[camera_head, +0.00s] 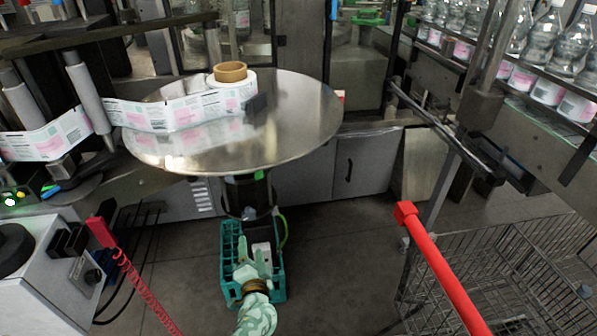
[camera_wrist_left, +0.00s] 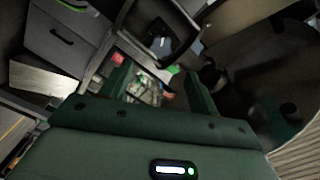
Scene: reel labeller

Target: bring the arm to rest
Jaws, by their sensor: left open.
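My left arm comes in from the bottom middle of the head view, with a pale green patterned sleeve. My left gripper (camera_head: 260,254) shows small, in front of a teal crate (camera_head: 228,262) below the round table. In the left wrist view the two dark green fingers of the gripper (camera_wrist_left: 160,82) stand apart, with no object held between them. A blurred, cluttered background shows through the gap. My right gripper is in neither view.
The round steel table (camera_head: 300,115) carries a label reel (camera_head: 236,82) with its strip running left. A red bar (camera_head: 440,268) and a wire cart (camera_head: 505,270) stand right. A white machine (camera_head: 45,265) with a red coiled cable (camera_head: 145,290) stands left. Floor (camera_head: 345,270) between is clear.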

